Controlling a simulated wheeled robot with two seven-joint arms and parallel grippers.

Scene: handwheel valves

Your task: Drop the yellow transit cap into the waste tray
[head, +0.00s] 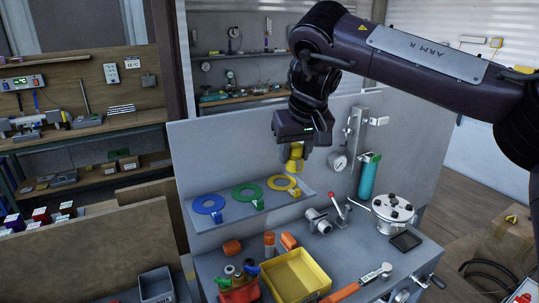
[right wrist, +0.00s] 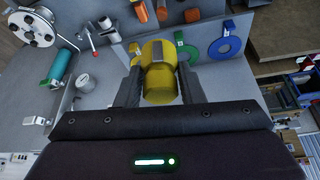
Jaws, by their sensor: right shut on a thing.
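The yellow transit cap (head: 296,153) is between the fingers of my right gripper (head: 291,150), in the air above the grey shelf. In the right wrist view the rounded yellow cap (right wrist: 162,84) sits between the two dark fingers of the gripper (right wrist: 160,80), which are shut on it. A yellow rectangular tray (head: 324,283) is on the bench below, nearer the front. A small grey tray (head: 156,284) is at the lower left and a small black tray (head: 405,241) at the right; no label shows which is the waste tray. My left gripper is not in view.
Blue (head: 208,205), green (head: 247,196) and yellow (head: 283,183) handwheels lie on the shelf. A red-handled valve (head: 337,214), a teal cylinder (head: 369,178) and a round white flange (head: 392,208) stand to the right. Orange parts (head: 269,243) lie behind the yellow tray.

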